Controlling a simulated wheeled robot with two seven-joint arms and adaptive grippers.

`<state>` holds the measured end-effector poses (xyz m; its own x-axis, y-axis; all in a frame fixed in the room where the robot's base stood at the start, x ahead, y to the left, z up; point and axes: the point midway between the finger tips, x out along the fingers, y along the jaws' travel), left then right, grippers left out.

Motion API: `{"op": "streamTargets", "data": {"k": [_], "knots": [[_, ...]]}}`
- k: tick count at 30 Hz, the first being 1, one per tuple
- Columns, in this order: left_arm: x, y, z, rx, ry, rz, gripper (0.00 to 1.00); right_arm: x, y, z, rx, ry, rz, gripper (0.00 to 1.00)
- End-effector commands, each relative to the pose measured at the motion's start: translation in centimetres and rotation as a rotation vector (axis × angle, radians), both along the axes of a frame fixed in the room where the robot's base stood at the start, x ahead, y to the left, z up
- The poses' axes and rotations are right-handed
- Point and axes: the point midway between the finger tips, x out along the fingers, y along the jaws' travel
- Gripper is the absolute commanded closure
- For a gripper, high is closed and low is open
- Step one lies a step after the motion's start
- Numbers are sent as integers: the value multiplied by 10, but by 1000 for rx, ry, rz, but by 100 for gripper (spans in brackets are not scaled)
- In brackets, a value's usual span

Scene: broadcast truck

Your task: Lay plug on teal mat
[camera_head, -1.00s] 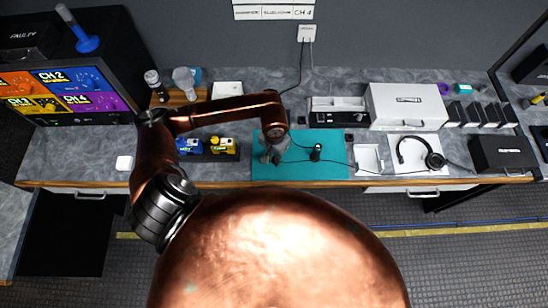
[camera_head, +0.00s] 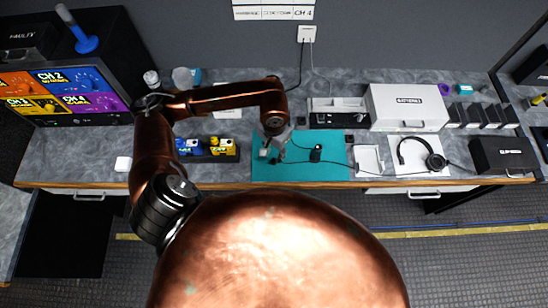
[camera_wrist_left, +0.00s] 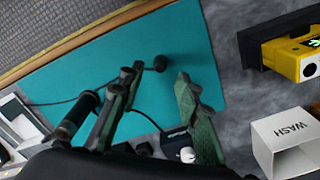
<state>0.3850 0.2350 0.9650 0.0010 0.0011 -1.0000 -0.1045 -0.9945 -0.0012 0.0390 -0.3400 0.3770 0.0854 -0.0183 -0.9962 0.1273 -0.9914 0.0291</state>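The teal mat (camera_head: 335,174) lies at the front middle of the counter and fills much of the left wrist view (camera_wrist_left: 190,40). My left gripper (camera_head: 271,156) is over the mat's left part. In the left wrist view its two fingers (camera_wrist_left: 160,78) stand apart with a gap between them. A small dark plug-like end (camera_wrist_left: 160,63) of a thin black cable shows at that gap, over the mat. It appears to rest on the mat, though contact is hard to tell. My right gripper is not in view.
Blue and yellow units (camera_head: 222,147) stand left of the mat. A white box marked WASH (camera_wrist_left: 285,135) is behind them. A headset (camera_head: 420,152) lies on a white pad to the right, beside a small white tray (camera_head: 368,158).

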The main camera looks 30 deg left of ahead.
Motion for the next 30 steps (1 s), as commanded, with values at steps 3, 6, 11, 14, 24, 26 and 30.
{"op": "streamTargets", "data": {"k": [3,6,11,14,24,26,30], "knots": [[2,0,25,1,-6,-1,69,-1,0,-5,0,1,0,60],[1,0,42,1,-4,-2,69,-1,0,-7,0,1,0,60],[0,0,58,0,-1,-1,69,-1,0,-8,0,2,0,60],[0,0,62,-1,0,-1,69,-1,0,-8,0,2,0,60],[-1,-3,63,-10,3,2,69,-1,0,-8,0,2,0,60],[-4,-13,62,-45,10,13,69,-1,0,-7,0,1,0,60],[-24,-78,69,-284,69,99,69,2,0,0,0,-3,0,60]]}}
